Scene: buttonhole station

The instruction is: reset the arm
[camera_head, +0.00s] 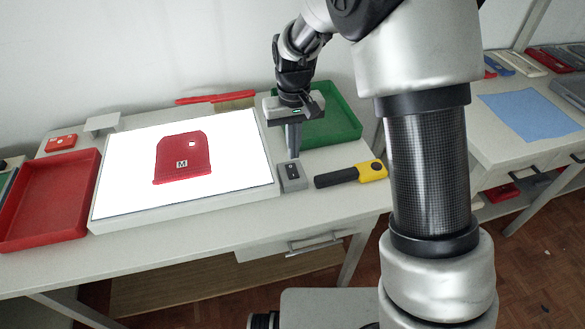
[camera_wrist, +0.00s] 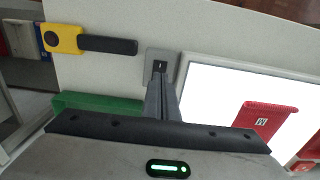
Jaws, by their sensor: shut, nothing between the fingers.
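My gripper (camera_head: 293,154) is shut and empty. Its fingers point down just behind a small grey block (camera_head: 292,177) with a dark slot or switch on top, at the right edge of the lit white panel (camera_head: 120,165). In the wrist view the fingertips (camera_wrist: 160,80) show close to the same grey block (camera_wrist: 161,62); I cannot tell whether they touch it. A red pocket-shaped piece (camera_head: 181,158) with an M label lies on the lit panel.
A yellow and black tool (camera_head: 351,173) lies right of the grey block. A green tray (camera_head: 335,118) stands behind my gripper, a red tray (camera_head: 48,205) at the left. A second table with a blue cloth (camera_head: 528,115) is at the right. Bare table lies along the front edge.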

